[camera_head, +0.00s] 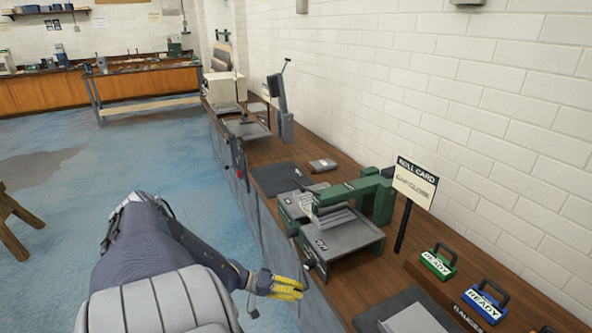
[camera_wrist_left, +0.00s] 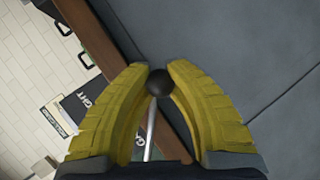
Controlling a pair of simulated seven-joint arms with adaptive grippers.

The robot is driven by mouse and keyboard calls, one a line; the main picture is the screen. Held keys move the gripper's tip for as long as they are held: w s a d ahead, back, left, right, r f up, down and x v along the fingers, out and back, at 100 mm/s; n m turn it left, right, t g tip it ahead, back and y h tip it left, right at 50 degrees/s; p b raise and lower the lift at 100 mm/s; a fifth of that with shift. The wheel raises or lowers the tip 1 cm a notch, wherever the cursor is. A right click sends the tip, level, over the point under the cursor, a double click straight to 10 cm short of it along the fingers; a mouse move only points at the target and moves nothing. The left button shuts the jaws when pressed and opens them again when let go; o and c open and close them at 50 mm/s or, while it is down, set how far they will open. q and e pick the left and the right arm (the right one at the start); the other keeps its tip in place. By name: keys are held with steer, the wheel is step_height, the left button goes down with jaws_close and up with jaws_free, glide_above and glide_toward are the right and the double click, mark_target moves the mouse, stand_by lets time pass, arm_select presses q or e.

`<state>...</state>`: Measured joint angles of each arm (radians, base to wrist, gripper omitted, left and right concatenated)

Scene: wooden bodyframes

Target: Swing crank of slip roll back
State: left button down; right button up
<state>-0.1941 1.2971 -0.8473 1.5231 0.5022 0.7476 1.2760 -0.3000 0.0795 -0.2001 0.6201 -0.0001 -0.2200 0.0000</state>
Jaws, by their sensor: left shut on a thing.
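My left gripper (camera_head: 287,288), with yellow fingers, is at the front edge of the bench, below and in front of the green and grey machine (camera_head: 345,237) beside the roll card sign. In the left wrist view the gripper (camera_wrist_left: 158,84) is shut on a round black knob (camera_wrist_left: 160,80). A thin silver rod (camera_wrist_left: 150,132) runs from the knob down between the fingers. In the head view the fingers hide the knob. A dark handle (camera_head: 311,263) shows on the front of the machine. My right gripper is not in view.
The roll card sign (camera_head: 414,185) stands right of the machine. Green (camera_head: 438,262) and blue (camera_head: 487,301) blocks labelled READY sit farther right. A dark mat (camera_head: 283,178) and a grey upright machine (camera_head: 283,105) are farther along the bench. The floor (camera_head: 150,150) left of the bench is open.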

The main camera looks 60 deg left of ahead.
arm_select(q)
steer(key=shift+d, duration=0.15)
steer(key=c, duration=1.4)
jaws_free()
steer(key=shift+s+r, duration=0.1)
steer(key=shift+s, duration=0.05)
steer(key=o, duration=0.3)
steer(key=v, duration=1.2)
